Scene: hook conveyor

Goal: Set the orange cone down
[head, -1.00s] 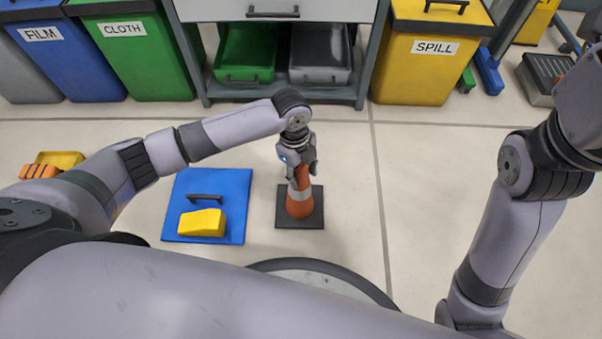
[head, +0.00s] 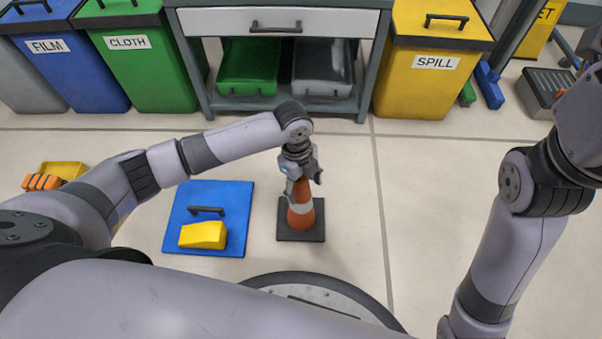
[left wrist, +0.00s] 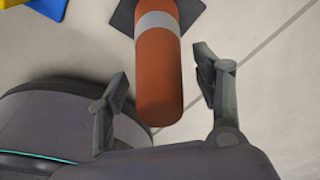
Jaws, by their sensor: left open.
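The orange cone (head: 300,214) has a white band and a dark square base. It stands upright on the floor, to the right of the blue mat, in the head view. My left gripper (head: 304,184) is at the top of the cone and open. In the left wrist view the cone (left wrist: 160,75) lies between the two spread fingers (left wrist: 162,92), with a gap on each side. My right arm comes in at the right of the head view, but its gripper is out of the picture.
A blue mat (head: 236,225) with a black handle and a yellow block (head: 203,235) lies left of the cone. A drawer unit (head: 347,25), bins marked FILM, CLOTH and the yellow SPILL bin (head: 419,85) stand behind. The floor right of the cone is clear.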

